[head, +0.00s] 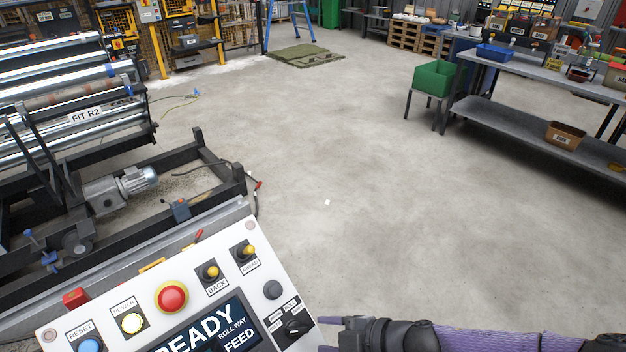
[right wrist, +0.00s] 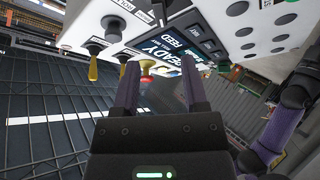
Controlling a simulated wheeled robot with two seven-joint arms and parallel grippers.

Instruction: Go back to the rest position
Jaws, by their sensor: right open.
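My right gripper (head: 337,334) is at the bottom of the head view, just right of the white control panel (head: 140,286). In the right wrist view its two fingers (right wrist: 158,88) stand apart with nothing between them, in front of the panel (right wrist: 116,20). A gap between fingers and panel cannot be judged. The panel's screen (head: 208,336) reads READY and FEED. Its red button (head: 172,296) and yellow-tipped switches (head: 212,271) are uncovered. My left gripper is not in the head view.
The roller machine (head: 70,120) fills the left side behind the panel. A grey workbench (head: 540,75) with bins and a green crate (head: 433,79) stand at the right. A green mat (head: 305,54) lies far back. The middle floor is clear.

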